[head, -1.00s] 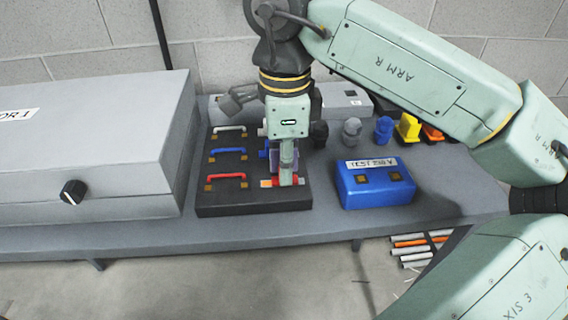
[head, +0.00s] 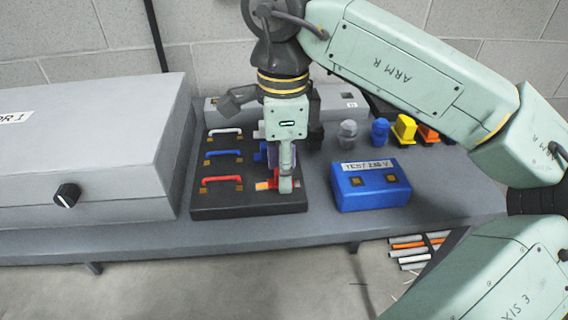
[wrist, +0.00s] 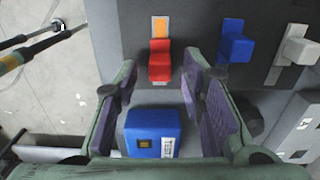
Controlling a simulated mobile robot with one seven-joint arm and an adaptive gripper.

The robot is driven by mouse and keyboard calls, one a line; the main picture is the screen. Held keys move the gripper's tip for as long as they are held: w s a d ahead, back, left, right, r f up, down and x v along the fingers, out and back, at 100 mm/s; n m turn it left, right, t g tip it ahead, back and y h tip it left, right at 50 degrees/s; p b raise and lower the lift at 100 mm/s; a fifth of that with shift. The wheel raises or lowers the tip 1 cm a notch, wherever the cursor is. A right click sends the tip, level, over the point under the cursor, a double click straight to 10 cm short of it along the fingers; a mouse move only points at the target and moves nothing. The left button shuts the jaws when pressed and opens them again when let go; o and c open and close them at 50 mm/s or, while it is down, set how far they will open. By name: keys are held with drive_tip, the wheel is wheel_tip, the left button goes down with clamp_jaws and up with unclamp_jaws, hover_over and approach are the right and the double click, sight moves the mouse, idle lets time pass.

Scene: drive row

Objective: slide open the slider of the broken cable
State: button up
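A black board (head: 235,205) carries white, blue and red cable loops (head: 220,181) on its left and matching sliders on its right. The red slider (wrist: 160,62) has an orange patch (wrist: 160,27) beside it, also visible in the head view (head: 263,186). The blue slider (wrist: 236,44) and white slider (wrist: 300,46) stand to its right in the wrist view. My gripper (head: 286,188) is low over the red slider and partly hides it in the head view. In the wrist view its two purple-padded fingers are apart, one either side of the red slider; contact cannot be told.
A blue box (head: 372,186) labelled TEST stands right of the board. A large grey cabinet (head: 90,150) with a black knob stands close on the left. Grey, blue, yellow and orange pieces (head: 403,127) line the bench behind. Bench surface right of the blue box is clear.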

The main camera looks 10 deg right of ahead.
wheel_tip(320, 180, up, 12)
idle(0.4)
